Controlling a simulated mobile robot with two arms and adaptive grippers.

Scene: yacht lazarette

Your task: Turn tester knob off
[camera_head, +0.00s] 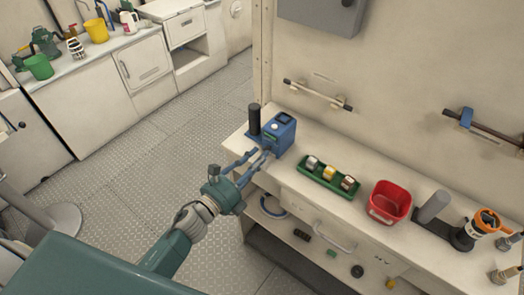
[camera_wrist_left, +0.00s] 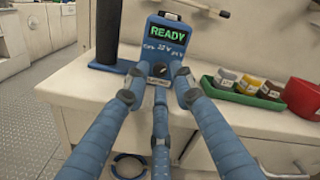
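The tester is a blue box (camera_head: 279,135) near the left end of the workbench, beside a black cylinder (camera_head: 254,119). In the left wrist view the tester (camera_wrist_left: 185,49) shows a lit screen (camera_wrist_left: 168,32) reading READY in green. The knob (camera_wrist_left: 159,71) is on the lower front, dark and partly hidden by my fingers. My left gripper (camera_head: 262,156) reaches toward the tester's front. In the wrist view its blue fingers (camera_wrist_left: 158,88) are spread around the knob area; whether they touch it is unclear. My right gripper is not in view.
A shelf below holds small items. The metal floor (camera_head: 140,172) at left is clear.

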